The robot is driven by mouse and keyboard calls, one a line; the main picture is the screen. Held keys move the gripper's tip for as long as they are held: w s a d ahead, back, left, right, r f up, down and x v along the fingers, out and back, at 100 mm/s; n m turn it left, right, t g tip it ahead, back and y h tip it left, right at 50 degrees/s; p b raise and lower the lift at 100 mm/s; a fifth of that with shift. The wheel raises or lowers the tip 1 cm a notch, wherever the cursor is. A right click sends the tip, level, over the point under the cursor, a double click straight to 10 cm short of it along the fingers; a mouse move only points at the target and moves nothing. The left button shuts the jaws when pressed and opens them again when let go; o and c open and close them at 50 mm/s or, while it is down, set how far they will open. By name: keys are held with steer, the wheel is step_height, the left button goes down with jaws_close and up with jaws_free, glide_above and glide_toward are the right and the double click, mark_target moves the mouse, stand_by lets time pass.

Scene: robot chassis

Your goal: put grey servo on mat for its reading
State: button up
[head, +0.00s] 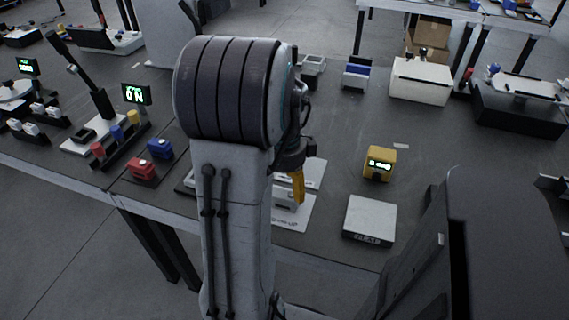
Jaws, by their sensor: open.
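My gripper (298,185) is partly hidden behind my own arm, with one yellow finger showing, pointing down. It is open. It hangs over or beside a small grey block (286,196), which may be the grey servo, on a pale sheet (293,218) with lettering at its front. My arm hides part of the block and the sheet, so I cannot tell whether the finger touches the block. To the right lies a square light-grey pad (369,218) with lettering on its front edge, bare on top; it may be the mat. A yellow box with a lit display (379,163) stands behind it.
Red (142,168) and blue (160,148) servo-like blocks stand left of my arm. Further left are a lit display (136,94) and racks of parts. Grey trays (313,64), a blue-and-white block (356,74) and a white box (420,80) stand behind. Dark tabletop around the yellow box is clear.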

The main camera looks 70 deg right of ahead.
mark_target(285, 198)
step_height(285, 198, up, 7)
steer(key=p, duration=0.1)
steer(key=shift+f, duration=0.2)
steer(key=w+a+r+n+t, duration=0.1)
steer(key=w+a+r+n, duration=0.1)
steer(key=w+a+n, duration=1.45)
steer(key=s+a+n+t, duration=0.2)
steer(key=s+a+n, duration=0.1)
steer(key=a+n, duration=1.2)
steer(key=shift+a+f+n, duration=0.2)
steer(key=shift+f+n, duration=0.1)
steer(key=shift+n, duration=2.05)
step_height(285, 198, up, 9)
steer(key=p, duration=0.8)
steer(key=shift+s+f, duration=0.15)
steer(key=shift+f, duration=0.05)
